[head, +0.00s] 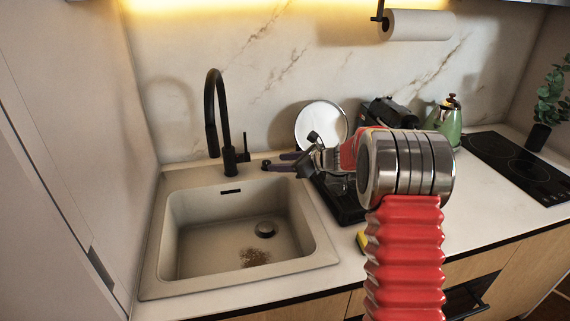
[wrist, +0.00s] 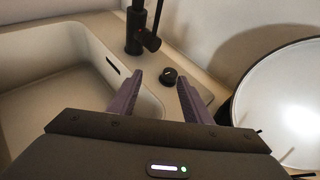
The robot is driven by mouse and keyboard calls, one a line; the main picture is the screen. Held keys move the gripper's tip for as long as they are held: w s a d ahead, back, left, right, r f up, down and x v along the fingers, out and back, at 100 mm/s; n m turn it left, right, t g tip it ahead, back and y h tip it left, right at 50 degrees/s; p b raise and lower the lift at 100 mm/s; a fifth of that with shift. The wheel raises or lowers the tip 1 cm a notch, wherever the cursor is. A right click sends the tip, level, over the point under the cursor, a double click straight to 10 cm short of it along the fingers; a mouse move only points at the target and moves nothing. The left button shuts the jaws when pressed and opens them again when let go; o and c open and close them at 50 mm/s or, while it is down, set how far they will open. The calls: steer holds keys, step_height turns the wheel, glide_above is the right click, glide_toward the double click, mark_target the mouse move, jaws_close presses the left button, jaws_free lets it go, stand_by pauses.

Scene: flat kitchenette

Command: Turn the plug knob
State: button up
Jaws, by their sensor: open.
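The plug knob (wrist: 170,77) is a small black round knob with a light mark on top, on the sink's back right rim. In the wrist view it shows between my fingertips, closer to the right finger. In the head view the knob (head: 265,164) is a small dark spot just left of the fingertips. My gripper (head: 276,162) has purple fingers and is open and empty; its fingers also show in the wrist view (wrist: 161,79). Whether a finger touches the knob I cannot tell.
The black faucet (head: 228,155) stands left of the knob behind the beige sink basin (head: 205,248), whose drain plug (head: 265,230) shows. A round white plate (head: 321,127) stands in the rack (head: 343,205) close to the right. A green kettle (head: 447,125) is farther right.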

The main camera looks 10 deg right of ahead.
steer(key=s+a+r+n+g+h, duration=0.1)
steer(key=s+a+r+n+g, duration=0.15)
steer(key=s+n, duration=0.4)
steer(key=s+a+r+n+g, duration=0.1)
steer(key=s+a+r+n, duration=0.25)
steer(key=s, duration=0.55)
steer(key=s+a+r+n+g+h, duration=0.1)
steer(key=s+a+r+n, duration=0.3)
steer(key=s, duration=0.4)
steer(key=s+d+f+n+h, duration=0.1)
steer(key=s+d+n+h, duration=0.2)
steer(key=s, duration=0.9)
steer(key=s+d+f+n+h, duration=0.1)
steer(key=s+d+n+h, duration=0.2)
steer(key=s+n, duration=0.7)
steer(key=s, duration=0.3)
steer(key=shift+d, duration=0.15)
steer(key=shift+c, duration=0.3)
